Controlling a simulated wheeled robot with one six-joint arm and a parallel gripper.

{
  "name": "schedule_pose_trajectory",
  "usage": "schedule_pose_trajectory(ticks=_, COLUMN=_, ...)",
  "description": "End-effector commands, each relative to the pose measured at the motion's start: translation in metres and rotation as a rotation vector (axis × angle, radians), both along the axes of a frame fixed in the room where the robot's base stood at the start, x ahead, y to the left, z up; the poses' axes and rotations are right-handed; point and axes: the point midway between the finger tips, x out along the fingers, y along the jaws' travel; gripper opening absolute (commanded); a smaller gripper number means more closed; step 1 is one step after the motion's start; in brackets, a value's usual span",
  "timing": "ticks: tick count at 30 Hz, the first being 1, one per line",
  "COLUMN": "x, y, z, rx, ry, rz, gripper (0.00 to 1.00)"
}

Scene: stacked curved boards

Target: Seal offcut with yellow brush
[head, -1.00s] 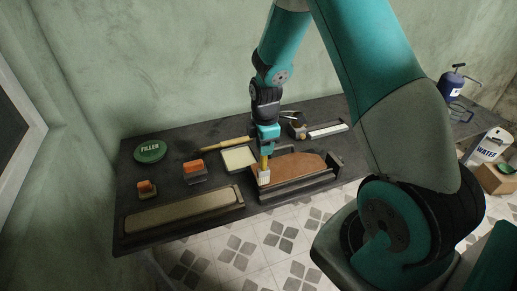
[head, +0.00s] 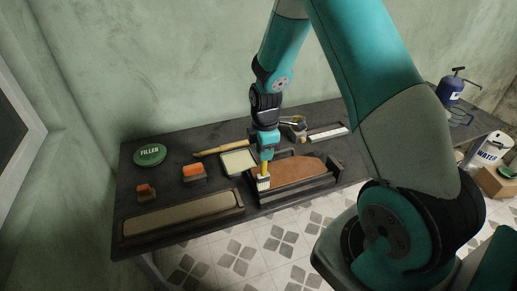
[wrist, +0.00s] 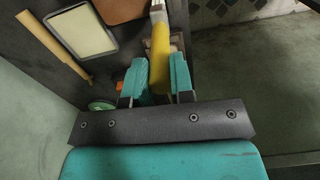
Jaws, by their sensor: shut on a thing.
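My gripper (head: 264,158) is shut on the yellow handle of the brush (head: 264,170). In the wrist view the yellow handle (wrist: 160,55) lies between my teal fingers (wrist: 160,82). The brush is roughly upright, its pale bristle end downward at the left end of the offcut. The brown offcut (head: 298,169) lies in a dark holder with raised edges (head: 300,189). A brown corner of it shows at the top of the wrist view (wrist: 118,9). I cannot tell whether the bristles touch the offcut.
A cream tray (head: 238,162) and a wooden-handled tool (head: 221,149) lie left of the holder. Orange-topped blocks (head: 194,171), a green filler lid (head: 150,154) and a long tan-topped block (head: 181,213) stand farther left. A white-topped bar (head: 328,133) lies behind, right. Bare tabletop shows between them.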

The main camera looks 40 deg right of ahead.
Motion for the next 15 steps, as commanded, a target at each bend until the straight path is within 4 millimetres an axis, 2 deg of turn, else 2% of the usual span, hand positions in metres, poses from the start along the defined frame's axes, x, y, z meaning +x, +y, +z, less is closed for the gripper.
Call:
schedule_pose_trajectory(ticks=8, x=0.000, y=-0.001, z=-0.004, rx=0.000, ry=0.000, rz=-0.001, gripper=0.00)
schedule_pose_trajectory(ticks=15, x=-0.004, y=-0.014, z=-0.003, rx=0.000, ry=-0.001, rz=-0.002, gripper=0.00)
